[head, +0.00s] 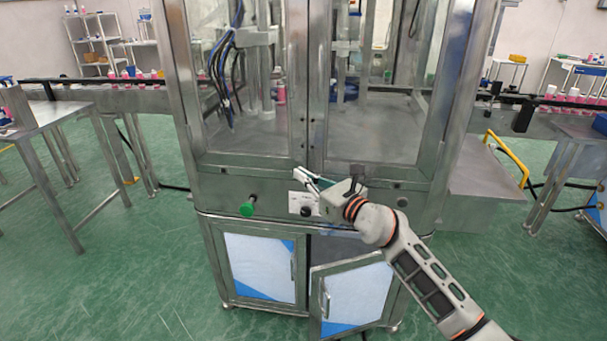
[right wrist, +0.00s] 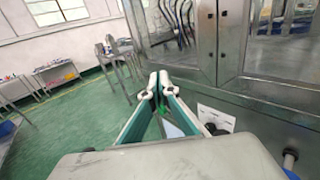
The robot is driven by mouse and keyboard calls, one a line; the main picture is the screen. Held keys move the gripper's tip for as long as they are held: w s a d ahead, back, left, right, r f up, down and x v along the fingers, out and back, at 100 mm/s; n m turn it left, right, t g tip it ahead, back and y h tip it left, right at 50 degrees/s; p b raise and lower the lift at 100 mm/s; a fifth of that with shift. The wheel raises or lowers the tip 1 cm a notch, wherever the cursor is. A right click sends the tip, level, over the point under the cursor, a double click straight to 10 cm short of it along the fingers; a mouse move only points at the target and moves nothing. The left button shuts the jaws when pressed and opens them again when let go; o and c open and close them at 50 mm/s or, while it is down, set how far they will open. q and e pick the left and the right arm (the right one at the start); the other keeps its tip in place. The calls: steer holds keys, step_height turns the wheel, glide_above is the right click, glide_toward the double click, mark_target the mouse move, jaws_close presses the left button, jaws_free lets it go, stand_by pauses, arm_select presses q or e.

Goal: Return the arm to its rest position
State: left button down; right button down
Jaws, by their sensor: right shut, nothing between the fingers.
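My right gripper (head: 305,178) is in front of the crimping machine's control panel (head: 270,192), just below the cabinet's glass doors. In the right wrist view its two fingers (right wrist: 159,82) meet at their tips, shut with nothing between them. My right arm (head: 410,255) reaches in from the lower right. A green knob (head: 248,207) on the panel is to the left of the gripper. A black knob (head: 306,211) on a white label sits just below the gripper. My left gripper is in neither view.
The machine's glass doors (head: 375,85) look closed. A lower cabinet door (head: 350,297) stands ajar. A steel table (head: 50,118) stands at the left. Conveyors with pink bottles (head: 140,76) run on both sides. A yellow rail (head: 508,158) is at the right. Green floor (head: 95,240) is clear at the front left.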

steer(key=s+d+f+m+t+h, duration=0.2)
steer(key=s+d+f+m+h, duration=0.2)
steer(key=s+d+f+m, duration=0.7)
steer(key=s+d+f+m+t+h, duration=0.1)
steer(key=s+d+f+m+h, duration=0.45)
steer(key=f+m, duration=0.9)
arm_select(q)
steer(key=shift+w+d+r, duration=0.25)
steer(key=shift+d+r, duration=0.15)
arm_select(e)
steer(key=s+d+f+m+g, duration=0.2)
steer(key=s+d+f+m, duration=0.1)
steer(key=s, duration=0.4)
steer(key=s+d+f+m+g, duration=0.1)
steer(key=s+d+f+m, duration=0.3)
steer(key=s+m, duration=0.3)
steer(key=s+d+f+m+g+h, duration=0.1)
steer(key=s+d+f+m+g, duration=0.1)
steer(key=s+f+m, duration=0.3)
steer(key=s+d+f, duration=0.1)
steer(key=s, duration=0.3)
steer(key=shift+d+g, duration=0.3)
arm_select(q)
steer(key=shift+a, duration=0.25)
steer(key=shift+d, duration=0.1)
arm_select(e)
steer(key=shift+w+f, duration=0.1)
